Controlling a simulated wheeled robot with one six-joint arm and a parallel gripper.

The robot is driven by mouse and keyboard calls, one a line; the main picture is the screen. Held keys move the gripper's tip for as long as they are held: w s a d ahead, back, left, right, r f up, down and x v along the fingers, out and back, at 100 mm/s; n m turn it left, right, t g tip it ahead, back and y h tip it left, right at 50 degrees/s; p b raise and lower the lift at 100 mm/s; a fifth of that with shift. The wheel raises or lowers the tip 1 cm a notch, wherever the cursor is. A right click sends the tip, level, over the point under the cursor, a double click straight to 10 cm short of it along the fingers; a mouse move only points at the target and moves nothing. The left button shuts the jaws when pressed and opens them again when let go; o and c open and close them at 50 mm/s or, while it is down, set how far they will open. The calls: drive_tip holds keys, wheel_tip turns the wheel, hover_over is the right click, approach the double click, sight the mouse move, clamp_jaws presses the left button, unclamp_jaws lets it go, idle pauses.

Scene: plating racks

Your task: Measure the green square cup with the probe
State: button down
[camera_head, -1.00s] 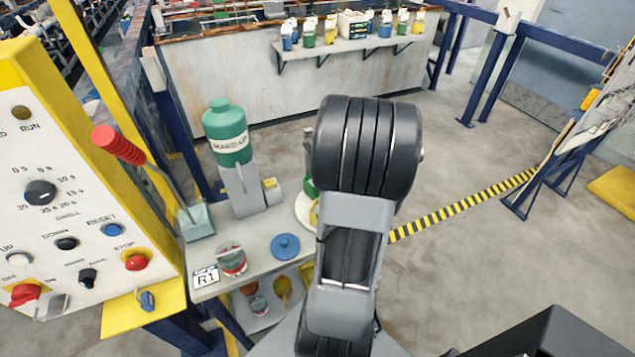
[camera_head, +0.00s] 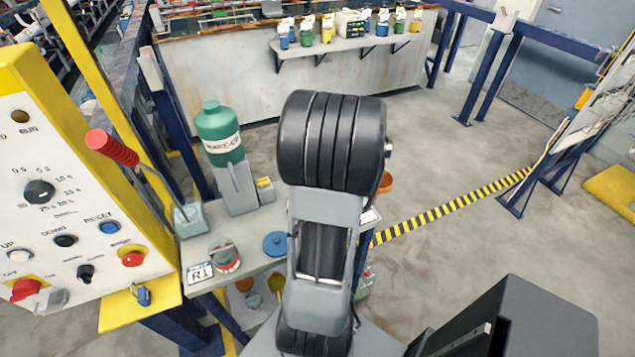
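No green square cup shows clearly in the head view; my arm covers part of the bench (camera_head: 255,224), and what lies behind it is hidden. A red-handled rod (camera_head: 112,147) slants down into a grey block at the bench's back left corner. I cannot tell whether it is the probe. A round grey cup with a red band (camera_head: 225,260) stands at the front of the bench by the R1 label (camera_head: 200,272). A blue round disc (camera_head: 275,244) lies to its right. My gripper is out of view.
A green make-up bottle (camera_head: 218,132) sits on a grey stand at the back. A yellow control panel (camera_head: 62,200) stands at left. Several small containers sit on a lower shelf. An orange container (camera_head: 385,182) shows right of my arm. Open floor (camera_head: 450,280) lies to the right.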

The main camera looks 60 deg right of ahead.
idle(0.3)
drive_tip(key=c, duration=0.8)
unclamp_jaws()
drive_tip(key=v, duration=1.3)
drive_tip(key=shift+s+r, duration=0.1)
drive_tip(key=shift+r, duration=0.3)
